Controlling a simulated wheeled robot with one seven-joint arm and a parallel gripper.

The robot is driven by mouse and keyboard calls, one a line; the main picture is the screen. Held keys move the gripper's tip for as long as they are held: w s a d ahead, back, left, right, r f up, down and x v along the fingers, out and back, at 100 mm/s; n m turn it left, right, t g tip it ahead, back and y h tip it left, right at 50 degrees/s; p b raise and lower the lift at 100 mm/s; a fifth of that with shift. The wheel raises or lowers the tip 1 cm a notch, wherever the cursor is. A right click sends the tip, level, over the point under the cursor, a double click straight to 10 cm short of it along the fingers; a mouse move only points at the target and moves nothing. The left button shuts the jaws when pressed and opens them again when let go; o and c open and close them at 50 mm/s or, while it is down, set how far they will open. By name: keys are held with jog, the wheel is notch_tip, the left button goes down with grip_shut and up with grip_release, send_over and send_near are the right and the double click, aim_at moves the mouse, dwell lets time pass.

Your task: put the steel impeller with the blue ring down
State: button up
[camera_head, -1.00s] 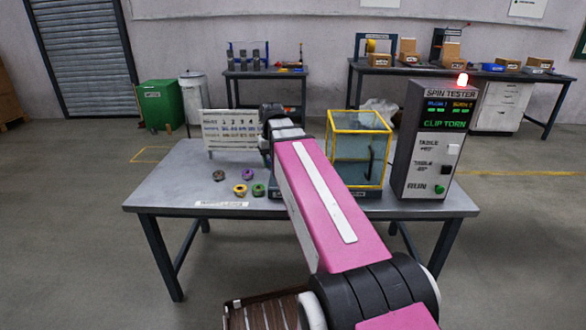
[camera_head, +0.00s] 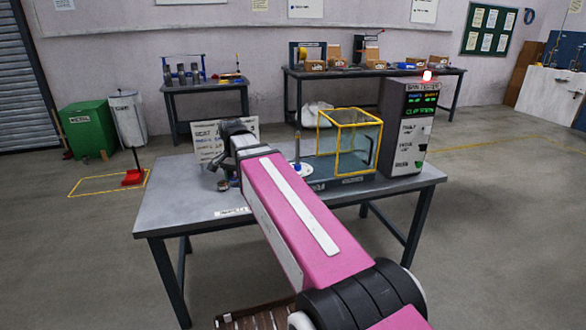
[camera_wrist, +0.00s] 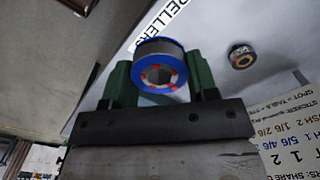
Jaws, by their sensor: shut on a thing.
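The steel impeller with the blue ring (camera_wrist: 158,58) is between the green fingers of my gripper (camera_wrist: 157,68) in the wrist view. My gripper is shut on it, with one finger on each side. Red marks show around its dark centre hole. The grey table top lies beyond it; I cannot tell the gap. In the head view my arm hides the impeller and most of my gripper. An impeller with a brownish-orange ring (camera_wrist: 241,57) rests on the surface to the right in the wrist view.
A white label strip lies at the front edge. The table's left part looks clear.

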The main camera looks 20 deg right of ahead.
jog(key=s+a+f+m, duration=0.1)
jog(key=s+a+m, duration=0.1)
jog(key=a+m, duration=1.05)
send_over(211, 204)
jog(key=shift+m, duration=0.45)
jog(key=f, duration=0.7)
jog(key=shift+s+f, duration=0.15)
jog(key=shift+s, duration=0.05)
jog(key=shift+f, duration=2.05)
jog(key=shift+f, duration=0.1)
jog(key=o, duration=1)
notch_tip(211, 204, up, 12)
